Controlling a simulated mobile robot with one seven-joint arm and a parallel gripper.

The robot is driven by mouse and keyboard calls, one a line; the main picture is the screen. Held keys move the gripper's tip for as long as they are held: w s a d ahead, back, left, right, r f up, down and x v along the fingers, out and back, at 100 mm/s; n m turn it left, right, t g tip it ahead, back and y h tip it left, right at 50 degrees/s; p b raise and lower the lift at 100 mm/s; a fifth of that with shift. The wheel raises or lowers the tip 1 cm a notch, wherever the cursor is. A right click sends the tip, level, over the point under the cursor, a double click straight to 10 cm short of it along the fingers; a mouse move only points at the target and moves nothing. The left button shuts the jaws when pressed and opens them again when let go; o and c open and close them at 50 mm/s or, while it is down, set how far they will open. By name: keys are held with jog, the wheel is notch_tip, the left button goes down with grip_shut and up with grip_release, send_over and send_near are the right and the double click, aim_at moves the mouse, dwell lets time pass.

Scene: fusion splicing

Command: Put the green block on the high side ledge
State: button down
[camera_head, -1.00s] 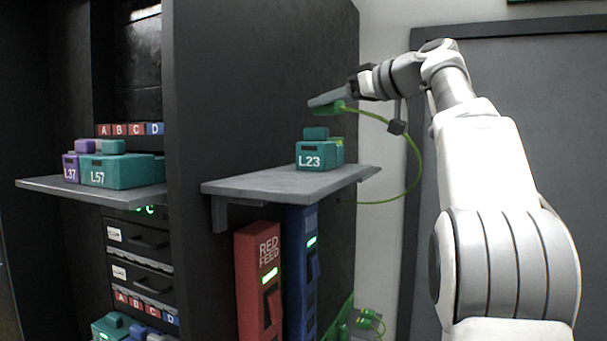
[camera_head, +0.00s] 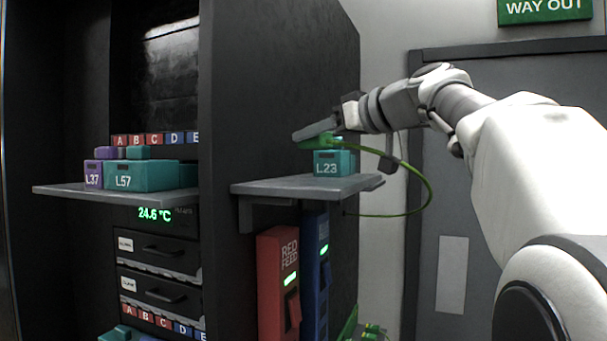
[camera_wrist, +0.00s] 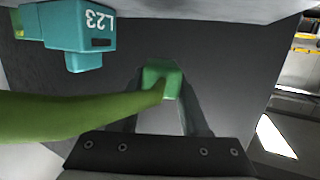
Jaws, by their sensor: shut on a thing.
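A bright green block (camera_wrist: 163,79) with a thick green cable (camera_wrist: 75,118) is pinched between the two fingers of my gripper (camera_wrist: 162,97) in the wrist view. In the head view my gripper (camera_head: 313,131) reaches in from the right, and the green block (camera_head: 318,142) shows just under its fingers. It is above the grey side ledge (camera_head: 275,189) on the dark cabinet's side wall. The cable loops down to the right. The teal block L23 (camera_head: 332,168) stands on the ledge; its top is partly hidden by the held block. Any contact between them cannot be told.
A left shelf (camera_head: 90,196) carries the purple L37 (camera_head: 94,176) and teal L57 (camera_head: 140,177) blocks. Red (camera_head: 277,275) and blue (camera_head: 316,285) feed units stand below the side ledge. The ledge's left part looks clear.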

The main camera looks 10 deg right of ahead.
aim_at(305, 182)
jog(key=shift+s+a+f, duration=0.55)
jog(key=shift+s+a, duration=0.1)
jog(key=shift+a, duration=0.25)
jog(key=shift+s+a+f, duration=0.1)
jog(key=shift+a+f, duration=0.1)
jog(key=shift+f, duration=2)
jog(key=shift+f+b, duration=0.25)
jog(key=shift+b, duration=0.25)
jog(key=shift+c, duration=2.1)
grip_release()
jog(key=shift+r, duration=0.1)
